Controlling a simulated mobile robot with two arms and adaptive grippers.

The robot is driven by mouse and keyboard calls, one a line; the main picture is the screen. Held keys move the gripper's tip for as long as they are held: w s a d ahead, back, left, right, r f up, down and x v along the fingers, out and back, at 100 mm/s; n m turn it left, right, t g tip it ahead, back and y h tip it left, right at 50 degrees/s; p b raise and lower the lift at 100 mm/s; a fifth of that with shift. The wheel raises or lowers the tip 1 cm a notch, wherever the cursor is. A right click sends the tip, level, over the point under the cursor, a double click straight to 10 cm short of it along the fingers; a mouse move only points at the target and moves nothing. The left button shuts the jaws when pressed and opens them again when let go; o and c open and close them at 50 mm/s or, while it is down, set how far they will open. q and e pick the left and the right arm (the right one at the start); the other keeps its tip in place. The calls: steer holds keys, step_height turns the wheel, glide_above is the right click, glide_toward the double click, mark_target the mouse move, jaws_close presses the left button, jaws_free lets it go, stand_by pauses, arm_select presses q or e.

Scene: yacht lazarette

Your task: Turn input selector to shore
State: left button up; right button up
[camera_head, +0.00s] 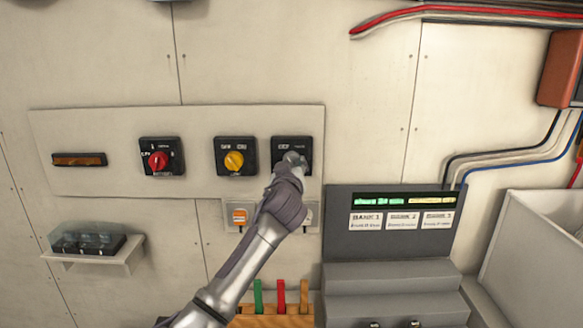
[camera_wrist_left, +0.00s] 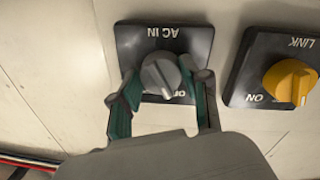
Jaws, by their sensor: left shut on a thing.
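The input selector is a black square plate (camera_wrist_left: 126,42) with a grey round knob (camera_wrist_left: 158,72), marked AC IN. It shows upside down in the left wrist view, with a partly hidden OFF label near the knob and a pale pointer mark toward that label. In the head view its plate (camera_head: 281,144) is the rightmost of the three rotary switches. My left gripper (camera_wrist_left: 168,80) is shut on the grey knob, one finger on each side. In the head view the left gripper (camera_head: 292,158) covers most of the knob. My right gripper is out of view.
A yellow-knob switch (camera_head: 234,160) sits close left of the selector, and a red-knob switch (camera_head: 158,161) further left. Below are an orange rocker switch (camera_head: 239,215) and a grey unit (camera_head: 340,245) with a display. Cables (camera_head: 480,15) run at upper right.

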arm_select(q)
steer(key=shift+a+r+m+g+y+p, duration=0.15)
steer(key=shift+m+p, duration=0.4)
steer(key=shift+m, duration=2.2)
steer(key=shift+f+m+g+y+p, duration=0.2)
steer(key=shift+m+p, duration=0.35)
steer(key=shift+m, duration=2.2)
steer(key=o, duration=1.1)
steer(key=shift+o, duration=0.2)
steer(key=s+r, duration=0.1)
steer(key=s, duration=1.1)
steer(key=shift+a, duration=0.25)
